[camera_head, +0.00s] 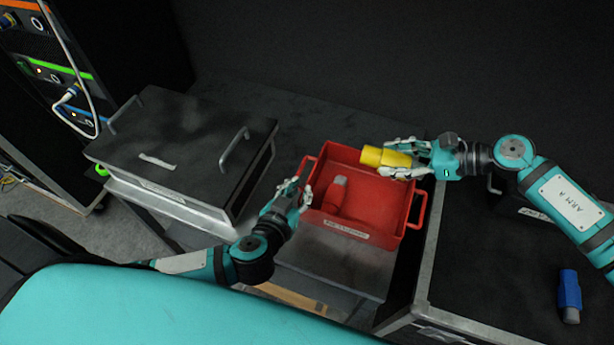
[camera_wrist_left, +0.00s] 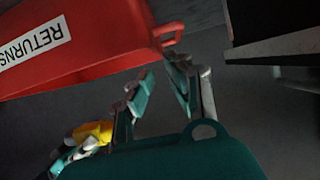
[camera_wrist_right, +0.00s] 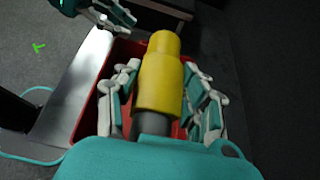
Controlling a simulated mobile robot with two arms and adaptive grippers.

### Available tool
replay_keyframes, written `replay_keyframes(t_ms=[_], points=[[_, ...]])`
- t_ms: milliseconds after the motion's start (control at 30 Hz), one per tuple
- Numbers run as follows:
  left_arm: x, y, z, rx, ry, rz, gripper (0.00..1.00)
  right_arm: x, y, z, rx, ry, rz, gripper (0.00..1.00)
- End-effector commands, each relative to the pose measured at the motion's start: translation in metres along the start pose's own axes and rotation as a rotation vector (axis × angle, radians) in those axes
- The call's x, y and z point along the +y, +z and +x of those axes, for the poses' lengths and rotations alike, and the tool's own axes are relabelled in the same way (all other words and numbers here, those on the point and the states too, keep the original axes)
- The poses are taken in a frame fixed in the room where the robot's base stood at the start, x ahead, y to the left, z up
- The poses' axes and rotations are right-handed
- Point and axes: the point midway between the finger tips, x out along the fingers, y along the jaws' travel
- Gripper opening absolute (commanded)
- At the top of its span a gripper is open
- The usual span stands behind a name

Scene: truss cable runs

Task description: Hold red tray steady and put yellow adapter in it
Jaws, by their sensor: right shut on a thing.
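The red tray (camera_head: 378,222) sits on a low surface between two dark cases, with a "RETURNS" label on its front wall. My right gripper (camera_head: 408,159) is shut on the yellow adapter (camera_head: 378,157) and holds it over the tray's back right part. In the right wrist view the adapter (camera_wrist_right: 160,75) lies between the fingers, its dark end toward the palm. My left gripper (camera_head: 297,193) is open beside the tray's left wall. In the left wrist view a tray handle (camera_wrist_left: 167,32) shows just beyond its parted fingertips (camera_wrist_left: 162,72), with no clear contact.
A red connector (camera_head: 337,192) lies inside the tray. A black-lidded case (camera_head: 190,140) with handles is on the left. A rack with cables (camera_head: 50,75) stands at the far left.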

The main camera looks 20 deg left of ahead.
Motion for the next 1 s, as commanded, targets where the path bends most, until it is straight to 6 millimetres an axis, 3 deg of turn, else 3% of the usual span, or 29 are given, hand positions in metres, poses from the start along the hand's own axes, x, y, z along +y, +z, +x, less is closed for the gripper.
replay_keyframes(t_ms=[300, 500, 967, 1000], points=[[-0.001, -0.002, 0.062, 0.003, -0.003, -0.001, 0.16, 0.0, 0.001, 0.0, -0.001, -0.001, -0.001, 0.01], [0.0, -0.001, 0.089, 0.002, -0.001, -0.002, 0.16, 0.0, 0.001, 0.0, -0.001, -0.001, -0.001, 0.01], [0.0, -0.002, 0.101, 0.003, 0.0, -0.002, 0.16, 0.0, 0.001, 0.0, -0.001, -0.001, -0.001, 0.01], [0.0, -0.002, 0.101, 0.003, 0.0, -0.002, 0.11, 0.0, 0.001, 0.0, -0.001, -0.001, -0.001, 0.01]])
